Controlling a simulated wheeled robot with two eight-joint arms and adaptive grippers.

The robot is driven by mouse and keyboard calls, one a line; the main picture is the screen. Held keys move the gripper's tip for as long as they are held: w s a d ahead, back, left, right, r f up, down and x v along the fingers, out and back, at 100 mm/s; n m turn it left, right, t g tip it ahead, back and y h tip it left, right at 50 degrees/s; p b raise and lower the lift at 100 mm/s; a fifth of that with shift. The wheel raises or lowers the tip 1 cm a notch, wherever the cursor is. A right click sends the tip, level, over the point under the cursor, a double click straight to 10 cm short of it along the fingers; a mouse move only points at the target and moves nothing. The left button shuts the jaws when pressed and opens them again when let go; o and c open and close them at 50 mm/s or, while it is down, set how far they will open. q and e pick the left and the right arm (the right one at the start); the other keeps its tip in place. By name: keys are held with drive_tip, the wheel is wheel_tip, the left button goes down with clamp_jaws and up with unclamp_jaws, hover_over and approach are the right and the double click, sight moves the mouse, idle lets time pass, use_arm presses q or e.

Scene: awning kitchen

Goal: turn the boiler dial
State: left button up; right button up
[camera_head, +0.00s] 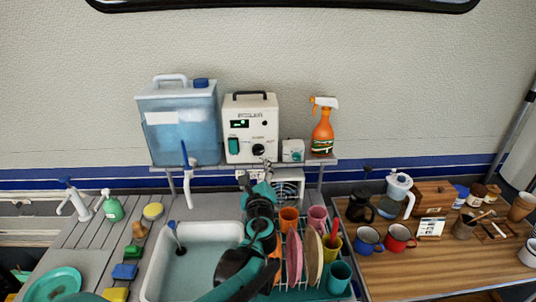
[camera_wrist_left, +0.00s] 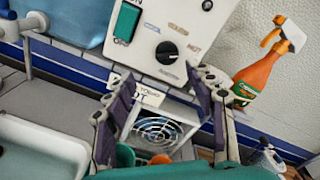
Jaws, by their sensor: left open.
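The white boiler (camera_head: 247,112) stands on a raised shelf against the wall. Its round black dial (camera_head: 258,150) is low on the front panel, right of a green switch. The dial also shows in the left wrist view (camera_wrist_left: 167,53), with printed labels around it. My left gripper (camera_head: 256,164) is just below the dial in the head view. In the left wrist view its two fingers (camera_wrist_left: 162,82) are spread apart and empty, with the dial above and between the tips. I cannot tell the exact gap to the panel. My right gripper is not in view.
A blue water tank (camera_head: 180,130) stands left of the boiler, and a small white box (camera_head: 293,150) and orange spray bottle (camera_head: 322,132) stand right. Under my arm are the sink (camera_head: 160,270) and a rack with cups and plates (camera_head: 312,250). A wooden counter (camera_head: 440,262) holds mugs.

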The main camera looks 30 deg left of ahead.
sight(258, 152)
use_arm(q)
drive_tip(key=shift+m+t, duration=0.3)
drive_tip(key=shift+m, duration=0.6)
drive_tip(key=b+x, duration=0.1)
drive_tip(key=x, duration=0.2)
drive_tip(key=b+x, duration=0.1)
drive_tip(key=x, duration=0.3)
drive_tip(key=shift+w+d, duration=0.2)
drive_tip(key=shift+w, duration=0.3)
drive_tip(key=shift+w+a+r, duration=0.1)
drive_tip(key=shift+w+a, duration=0.2)
drive_tip(key=shift+w, duration=0.15)
drive_tip(key=c, duration=1.2)
